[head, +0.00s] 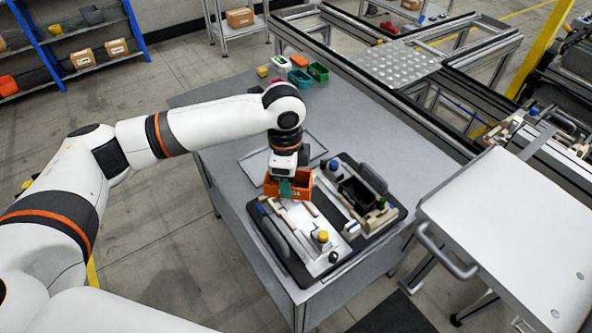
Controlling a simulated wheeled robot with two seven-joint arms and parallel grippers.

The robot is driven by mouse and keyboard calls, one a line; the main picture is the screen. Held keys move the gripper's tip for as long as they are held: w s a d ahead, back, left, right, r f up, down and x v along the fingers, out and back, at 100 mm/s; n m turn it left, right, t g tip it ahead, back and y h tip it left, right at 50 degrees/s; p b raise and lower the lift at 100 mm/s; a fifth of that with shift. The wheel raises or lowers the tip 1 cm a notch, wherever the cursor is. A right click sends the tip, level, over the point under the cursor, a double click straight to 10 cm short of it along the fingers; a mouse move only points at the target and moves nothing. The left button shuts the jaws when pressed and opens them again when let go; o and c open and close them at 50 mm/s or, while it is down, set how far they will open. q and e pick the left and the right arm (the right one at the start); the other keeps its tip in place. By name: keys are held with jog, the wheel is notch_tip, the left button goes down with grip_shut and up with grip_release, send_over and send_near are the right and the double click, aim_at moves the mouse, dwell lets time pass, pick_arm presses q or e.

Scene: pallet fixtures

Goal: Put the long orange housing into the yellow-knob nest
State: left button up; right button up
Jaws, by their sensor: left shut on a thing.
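My left gripper (287,172) points down over the table and is shut on the long orange housing (272,186). The housing is held at the far left edge of the black pallet fixture; I cannot tell whether it touches the fixture. The near nest, with a yellow knob (322,236), has a light plate (299,219) with no housing lying on it. The other nest, with a blue knob (333,165), holds a black housing (357,192). The fingertips are partly hidden by the orange housing. My right gripper is not in view.
The fixture stands on a grey table (222,116). Small green, red, orange and white bins (300,78) and a yellow piece (262,71) stand at its far end. A white cart (515,235) is at the right, and a conveyor frame (400,100) runs behind.

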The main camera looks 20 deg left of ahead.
aim_at(297, 180)
pick_arm(q)
jog(key=m, duration=0.2)
jog(key=w+f+m+p, duration=0.1)
jog(key=m, duration=0.1)
jog(key=d+f+m, duration=0.1)
jog(key=m, duration=0.1)
jog(key=shift+w+d+m+p, duration=0.1)
jog(key=shift+w+m+p, duration=0.2)
jog(key=shift+w, duration=0.1)
jog(key=m, duration=0.1)
jog(key=f+m, duration=0.1)
jog(key=shift+w+f+m, duration=0.1)
jog(key=shift+w+m, duration=0.2)
jog(key=shift+w, duration=0.05)
notch_tip(297, 180, down, 4)
jog(key=b, duration=0.4)
notch_tip(297, 180, down, 3)
jog(key=shift+f+b, duration=0.1)
jog(key=shift+b, duration=0.45)
jog(key=shift+f, duration=0.2)
jog(key=shift+f, duration=0.2)
jog(key=shift+f+b, duration=0.35)
jog(key=shift+f, duration=0.45)
